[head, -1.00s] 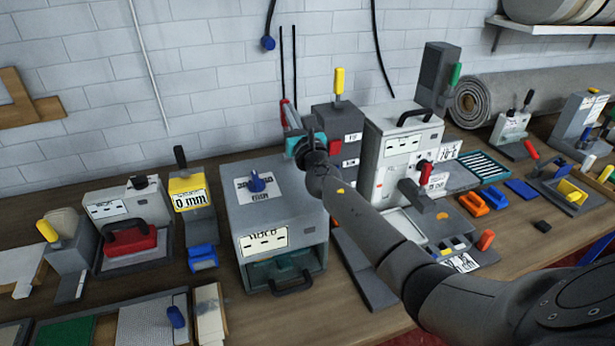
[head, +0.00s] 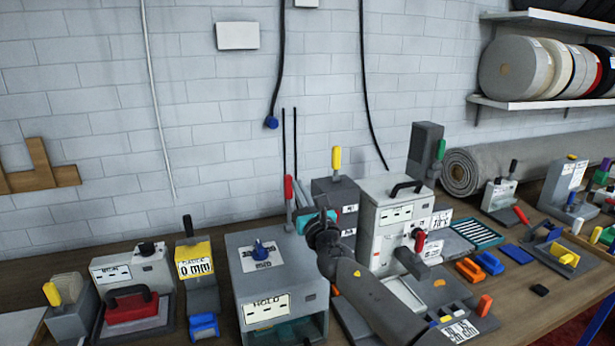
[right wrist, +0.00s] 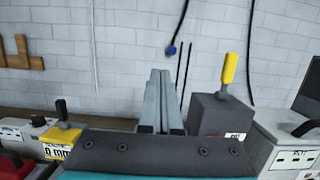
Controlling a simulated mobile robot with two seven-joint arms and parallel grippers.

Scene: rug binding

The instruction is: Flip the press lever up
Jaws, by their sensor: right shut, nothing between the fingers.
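Several levers show, and I cannot tell for certain which is the press lever. A red-handled lever (head: 288,188) stands upright behind the grey box with the blue knob (head: 258,250), close beside my right gripper in the picture. A yellow-handled lever (head: 336,158) stands upright on a dark grey box (head: 345,190); it also shows in the right wrist view (right wrist: 230,68), right of the fingers. My right gripper (head: 301,192) is shut and empty, its fingers (right wrist: 160,88) pointing toward the wall. Contact with the red-handled lever cannot be told. My left gripper is out of view.
A white machine (head: 385,205) with a black handle stands right of the dark box. A yellow gauge (head: 194,262) and a red-based unit (head: 132,308) stand at left. A rolled rug (head: 520,165) lies at the back right. The space above the bench is open.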

